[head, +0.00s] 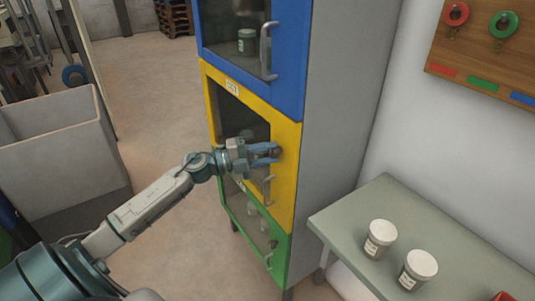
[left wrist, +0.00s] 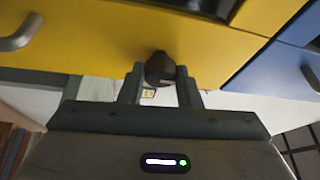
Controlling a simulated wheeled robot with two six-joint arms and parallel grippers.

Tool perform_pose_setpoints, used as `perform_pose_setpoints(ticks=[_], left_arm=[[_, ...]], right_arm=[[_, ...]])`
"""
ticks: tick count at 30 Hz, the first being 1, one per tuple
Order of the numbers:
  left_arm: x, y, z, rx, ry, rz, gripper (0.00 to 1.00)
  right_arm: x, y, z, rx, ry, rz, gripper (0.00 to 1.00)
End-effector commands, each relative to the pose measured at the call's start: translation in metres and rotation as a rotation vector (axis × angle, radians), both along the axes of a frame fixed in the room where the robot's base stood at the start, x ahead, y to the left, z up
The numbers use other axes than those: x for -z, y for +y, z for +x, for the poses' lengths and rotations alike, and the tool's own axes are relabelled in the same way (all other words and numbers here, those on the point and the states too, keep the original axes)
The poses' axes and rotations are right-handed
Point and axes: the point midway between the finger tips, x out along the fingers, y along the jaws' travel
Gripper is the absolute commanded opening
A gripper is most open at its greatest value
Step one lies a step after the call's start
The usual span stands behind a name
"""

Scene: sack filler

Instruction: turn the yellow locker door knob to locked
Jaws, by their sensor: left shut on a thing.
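The yellow locker door (head: 285,190) is the middle of three stacked doors, and it is closed. A metal handle (head: 268,187) is below the knob. My right gripper is not in view.
A blue door (head: 290,60) is above and a green door (head: 270,245) below. A grey-green table (head: 335,215) with white jars (head: 380,238) stands at the right. A wooden board with coloured tags (head: 475,50) hangs on the wall. A grey bin (head: 50,130) stands left.

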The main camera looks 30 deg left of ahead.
Motion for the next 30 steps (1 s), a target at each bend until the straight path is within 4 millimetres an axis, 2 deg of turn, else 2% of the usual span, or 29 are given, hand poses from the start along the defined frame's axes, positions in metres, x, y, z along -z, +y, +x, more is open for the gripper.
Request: perform_pose_setpoints(ticks=[7,8,10,11,22,30], left_arm=[[0.0,0.0,0.0,0.0,-0.001,0.001,0.08],[0.0,0.0,0.0,0.0,-0.001,0.001,0.36],[0.0,0.0,0.0,0.0,-0.001,0.001,0.5],[0.0,0.0,0.0,0.0,-0.001,0.001,0.52],[0.002,0.003,-0.003,0.0,-0.001,0.002,0.52],[0.007,0.021,-0.022,0.001,0.005,0.005,0.52]], right_arm=[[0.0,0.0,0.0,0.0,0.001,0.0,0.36],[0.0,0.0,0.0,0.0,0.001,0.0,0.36],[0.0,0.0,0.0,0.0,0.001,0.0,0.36],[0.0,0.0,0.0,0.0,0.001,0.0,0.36],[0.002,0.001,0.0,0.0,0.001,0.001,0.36],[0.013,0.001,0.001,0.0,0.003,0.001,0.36]])
